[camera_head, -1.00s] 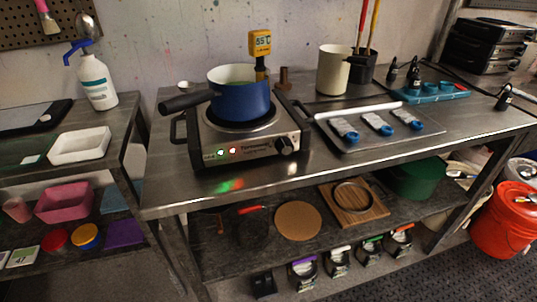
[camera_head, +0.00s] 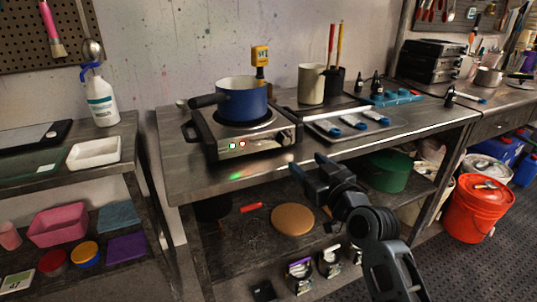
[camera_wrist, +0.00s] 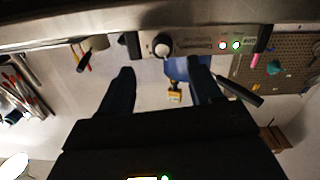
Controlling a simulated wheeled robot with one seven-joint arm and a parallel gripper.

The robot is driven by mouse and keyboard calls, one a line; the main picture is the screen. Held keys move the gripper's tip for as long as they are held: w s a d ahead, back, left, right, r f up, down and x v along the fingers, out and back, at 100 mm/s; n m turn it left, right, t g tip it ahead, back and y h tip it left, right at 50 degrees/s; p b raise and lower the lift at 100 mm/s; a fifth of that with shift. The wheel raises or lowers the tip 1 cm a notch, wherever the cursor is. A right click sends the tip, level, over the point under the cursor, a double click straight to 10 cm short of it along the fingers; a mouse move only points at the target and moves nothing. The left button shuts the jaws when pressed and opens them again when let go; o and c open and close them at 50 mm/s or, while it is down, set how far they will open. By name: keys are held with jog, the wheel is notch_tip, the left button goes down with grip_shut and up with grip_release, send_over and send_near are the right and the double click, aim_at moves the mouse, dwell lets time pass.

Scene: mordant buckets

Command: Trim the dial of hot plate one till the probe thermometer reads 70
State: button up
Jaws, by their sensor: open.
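Hot plate one (camera_head: 232,149) is a steel-fronted unit on the metal bench, with a green and a red light lit. Its black dial (camera_head: 284,136) is at the right of the front panel; the knob also shows in the wrist view (camera_wrist: 162,46). A blue pot (camera_head: 242,102) stands on the plate. The yellow probe thermometer (camera_head: 260,55) stands behind the pot; its digits are too small to read surely now. My gripper (camera_head: 306,166) is open and empty in front of the bench, below and right of the dial. In the wrist view its fingers (camera_wrist: 161,67) flank the dial's direction, apart from it.
A tray (camera_head: 345,127) with blue-ended items lies right of the plate. The pot's dark handle (camera_head: 205,100) points left. A white cup (camera_head: 311,84) and a black holder stand behind. The bench's front edge (camera_head: 365,146) lies close to my gripper.

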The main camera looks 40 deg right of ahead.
aim_at(287, 141)
jog(key=shift+r+p+x, duration=0.15)
jog(key=shift+r+x, duration=0.1)
jog(key=shift+x, duration=1.25)
jog(key=shift+r+p+x, duration=0.15)
jog(key=shift+r+x, duration=0.05)
jog(key=shift+x, duration=1.3)
jog(key=shift+r+p+x, duration=0.15)
jog(key=shift+r+x, duration=0.1)
jog(key=shift+x, duration=1.3)
jog(key=shift+a, duration=0.15)
jog(key=c, duration=1)
jog(key=shift+c, duration=0.2)
